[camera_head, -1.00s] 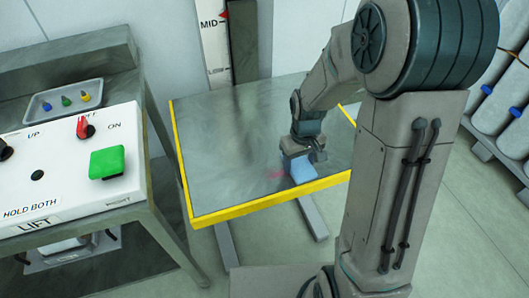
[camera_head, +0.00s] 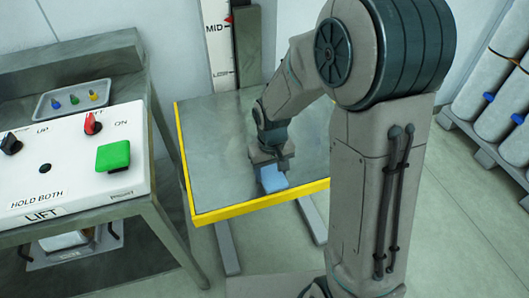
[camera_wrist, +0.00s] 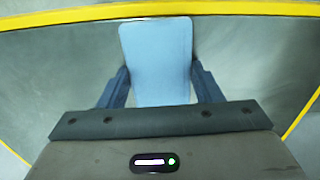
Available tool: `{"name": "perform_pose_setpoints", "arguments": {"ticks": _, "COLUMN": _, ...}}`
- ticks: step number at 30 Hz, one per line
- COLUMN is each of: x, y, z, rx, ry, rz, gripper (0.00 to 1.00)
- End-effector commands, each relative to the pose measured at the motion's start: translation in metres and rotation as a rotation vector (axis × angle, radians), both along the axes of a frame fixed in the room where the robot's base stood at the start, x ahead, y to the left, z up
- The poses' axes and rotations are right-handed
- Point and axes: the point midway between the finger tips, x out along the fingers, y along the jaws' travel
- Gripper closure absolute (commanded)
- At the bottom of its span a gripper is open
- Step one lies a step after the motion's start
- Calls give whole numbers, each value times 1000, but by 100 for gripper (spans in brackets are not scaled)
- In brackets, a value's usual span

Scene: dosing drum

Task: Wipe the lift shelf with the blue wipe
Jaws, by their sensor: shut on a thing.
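The lift shelf (camera_head: 215,140) is a grey metal plate with a yellow edge, in the middle of the head view. It also shows in the wrist view (camera_wrist: 60,80). My gripper (camera_head: 270,166) is low over the shelf's front part. In the wrist view my gripper (camera_wrist: 160,82) is shut on the blue wipe (camera_wrist: 157,50), a flat light-blue pad with a finger on each side. The wipe (camera_head: 272,180) is at the shelf surface near the front yellow edge. No red mark shows on the visible shelf now; the surface under the wipe and arm is hidden.
A control panel (camera_head: 60,180) with a green button (camera_head: 113,155) and a red switch (camera_head: 93,123) stands on the left bench. A small tray (camera_head: 70,102) holds coloured pieces. The shelf's left part is clear.

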Motion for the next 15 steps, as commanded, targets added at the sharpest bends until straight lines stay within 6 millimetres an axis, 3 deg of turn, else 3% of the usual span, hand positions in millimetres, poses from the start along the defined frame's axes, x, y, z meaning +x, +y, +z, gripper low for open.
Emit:
{"name": "perform_pose_setpoints", "arguments": {"ticks": 5, "x": -1, "y": 11, "z": 1, "rx": 0, "ry": 1, "rz": -8, "gripper": 66}}
{"name": "perform_pose_setpoints", "arguments": {"ticks": 9, "x": 0, "y": 9, "z": 29, "rx": 1, "ry": -3, "rz": -12, "gripper": 66}}
{"name": "perform_pose_setpoints", "arguments": {"ticks": 15, "x": 0, "y": 8, "z": 47, "rx": 0, "ry": 1, "rz": -14, "gripper": 66}}
